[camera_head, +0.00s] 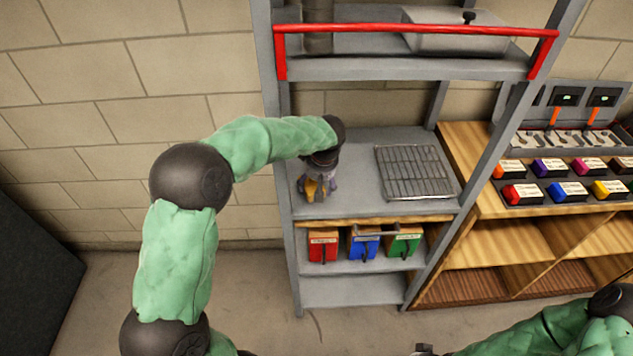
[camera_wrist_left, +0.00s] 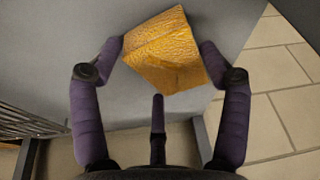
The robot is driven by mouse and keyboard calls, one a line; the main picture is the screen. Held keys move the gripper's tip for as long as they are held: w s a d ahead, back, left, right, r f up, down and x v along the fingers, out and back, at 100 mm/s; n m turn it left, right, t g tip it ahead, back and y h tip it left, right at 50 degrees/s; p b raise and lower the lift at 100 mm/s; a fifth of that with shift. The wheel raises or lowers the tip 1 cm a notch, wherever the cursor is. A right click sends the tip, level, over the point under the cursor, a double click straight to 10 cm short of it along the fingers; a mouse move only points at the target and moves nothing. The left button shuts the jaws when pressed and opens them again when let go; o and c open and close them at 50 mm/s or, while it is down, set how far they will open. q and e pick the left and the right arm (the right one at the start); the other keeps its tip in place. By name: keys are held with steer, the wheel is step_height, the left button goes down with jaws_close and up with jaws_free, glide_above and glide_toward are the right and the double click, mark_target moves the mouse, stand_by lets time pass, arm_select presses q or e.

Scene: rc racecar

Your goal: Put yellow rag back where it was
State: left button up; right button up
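The yellow rag (camera_wrist_left: 165,52), a folded, blocky, textured piece, lies between the purple-grey fingers of my left gripper (camera_wrist_left: 160,50) in the left wrist view. The side fingertips meet or nearly meet its left and right edges, and the third finger reaches its lower edge. Whether they press on it is unclear. In the head view my left gripper (camera_head: 318,186) points down at the left part of the grey shelf (camera_head: 350,160). The rag (camera_head: 311,189) shows there only as a small yellow patch, mostly hidden by the fingers.
A wire rack (camera_head: 413,171) lies on the same shelf, right of my left gripper. Red (camera_head: 323,246), blue (camera_head: 364,244) and green (camera_head: 404,242) bins stand below. A red rail (camera_head: 415,29) crosses the shelf above. A wooden bench (camera_head: 520,250) stands at right.

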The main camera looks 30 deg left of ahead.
arm_select(q)
steer(key=shift+o, duration=1.2)
steer(key=shift+r, duration=0.15)
steer(key=shift+r, duration=0.2)
steer(key=p+v, duration=0.3)
steer(key=v, duration=0.4)
steer(key=shift+s+r, duration=0.1)
